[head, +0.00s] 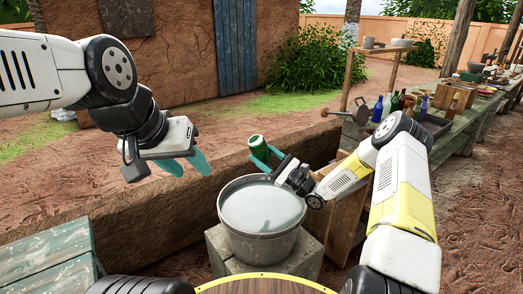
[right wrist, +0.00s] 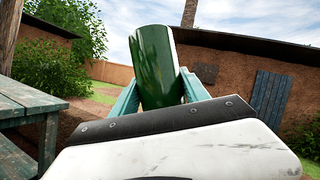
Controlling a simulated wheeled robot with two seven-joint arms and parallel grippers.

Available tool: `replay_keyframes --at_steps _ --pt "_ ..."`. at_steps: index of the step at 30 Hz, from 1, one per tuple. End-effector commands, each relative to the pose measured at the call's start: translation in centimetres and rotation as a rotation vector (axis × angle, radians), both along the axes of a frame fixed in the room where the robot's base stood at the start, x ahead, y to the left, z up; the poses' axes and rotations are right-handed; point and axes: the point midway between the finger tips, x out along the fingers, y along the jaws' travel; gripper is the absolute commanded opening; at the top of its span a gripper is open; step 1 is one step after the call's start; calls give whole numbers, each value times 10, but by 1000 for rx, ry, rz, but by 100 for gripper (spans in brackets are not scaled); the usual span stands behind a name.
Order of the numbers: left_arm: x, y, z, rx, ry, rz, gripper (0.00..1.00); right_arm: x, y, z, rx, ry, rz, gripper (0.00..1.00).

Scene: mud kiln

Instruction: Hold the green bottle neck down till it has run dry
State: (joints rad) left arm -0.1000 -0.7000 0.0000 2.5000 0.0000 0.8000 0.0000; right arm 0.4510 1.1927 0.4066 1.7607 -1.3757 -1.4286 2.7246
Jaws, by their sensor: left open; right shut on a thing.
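The green bottle (head: 257,144) is in my right gripper (head: 265,157), just above the far rim of a grey metal bucket (head: 262,246). Its broad end points up and leans slightly left in the head view. Its neck is hidden, and I see no stream of liquid. In the right wrist view the bottle (right wrist: 155,65) stands between the two teal fingers, broad end up. The bucket holds something pale grey, nearly to the rim. My left gripper (head: 188,164) is open and empty, in the air left of the bucket.
The bucket stands on a pale stone block (head: 222,247). A wooden crate (head: 345,205) is right of it. A long bench (head: 450,135) with several bottles, including a blue one (head: 378,110), runs along the right. A green plank table (head: 45,260) is at lower left.

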Motion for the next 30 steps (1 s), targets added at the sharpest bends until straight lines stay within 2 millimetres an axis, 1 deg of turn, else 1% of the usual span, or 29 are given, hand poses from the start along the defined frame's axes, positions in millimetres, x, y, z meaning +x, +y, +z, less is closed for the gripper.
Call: replay_keyframes --at_steps 11,14,18,21,30 --pt "0 0 0 0 0 0 43 0 0 1 -17 -20 0 5" --pt "0 0 0 0 0 0 43 1 -1 3 -139 -153 -1 5" --pt "0 0 0 0 0 0 43 1 0 3 -358 -389 2 5" --pt "0 0 0 0 0 0 43 0 0 2 -445 -483 1 5" --pt "0 0 0 0 0 0 43 0 0 1 -473 -514 0 5"
